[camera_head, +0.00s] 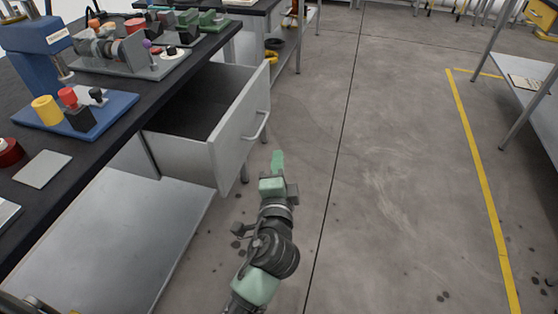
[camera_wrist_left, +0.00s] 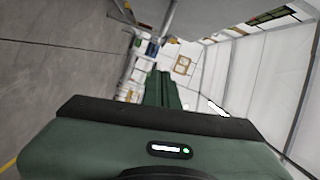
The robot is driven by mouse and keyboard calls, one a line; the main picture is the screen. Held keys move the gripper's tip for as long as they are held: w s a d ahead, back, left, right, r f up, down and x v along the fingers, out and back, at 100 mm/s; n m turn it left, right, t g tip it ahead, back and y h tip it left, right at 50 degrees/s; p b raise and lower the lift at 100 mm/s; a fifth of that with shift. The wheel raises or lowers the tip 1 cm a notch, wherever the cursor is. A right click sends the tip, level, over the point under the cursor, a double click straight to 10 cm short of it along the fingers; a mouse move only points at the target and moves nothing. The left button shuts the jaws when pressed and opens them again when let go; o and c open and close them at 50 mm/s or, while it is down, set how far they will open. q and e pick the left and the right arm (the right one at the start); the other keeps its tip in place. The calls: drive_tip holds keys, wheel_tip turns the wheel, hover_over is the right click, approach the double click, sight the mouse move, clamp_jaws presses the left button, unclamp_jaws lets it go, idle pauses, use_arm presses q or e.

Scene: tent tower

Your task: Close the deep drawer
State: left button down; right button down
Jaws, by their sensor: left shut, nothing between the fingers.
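The deep drawer (camera_head: 232,141) is a light grey box under the black-topped workbench. It is pulled well out, and its dark inside looks empty. A bar handle (camera_head: 258,127) is on its front face. My left gripper (camera_head: 278,160) is shut and empty. In the head view its fingertips appear just to the right of the drawer front and below the handle; I cannot tell whether they touch it. In the left wrist view the green fingers (camera_wrist_left: 162,88) are together, with a grey surface above them. My right gripper is not in view.
The workbench top (camera_head: 120,140) holds a blue press (camera_head: 46,50), a blue tray (camera_head: 85,120) with coloured knobs, and other fixtures. A lower metal shelf (camera_head: 110,240) lies below. Open concrete floor (camera_head: 390,170) is to the right, with a yellow line (camera_head: 485,190) and a metal table (camera_head: 520,75).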

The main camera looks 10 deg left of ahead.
use_arm(q)
drive_tip(key=w+a+f, duration=0.1)
drive_tip(key=w+a, duration=0.4)
drive_tip(key=w, duration=0.3)
drive_tip(key=shift+w+a+f, duration=0.2)
drive_tip(key=shift+w+a, duration=0.05)
drive_tip(key=shift+a, duration=0.15)
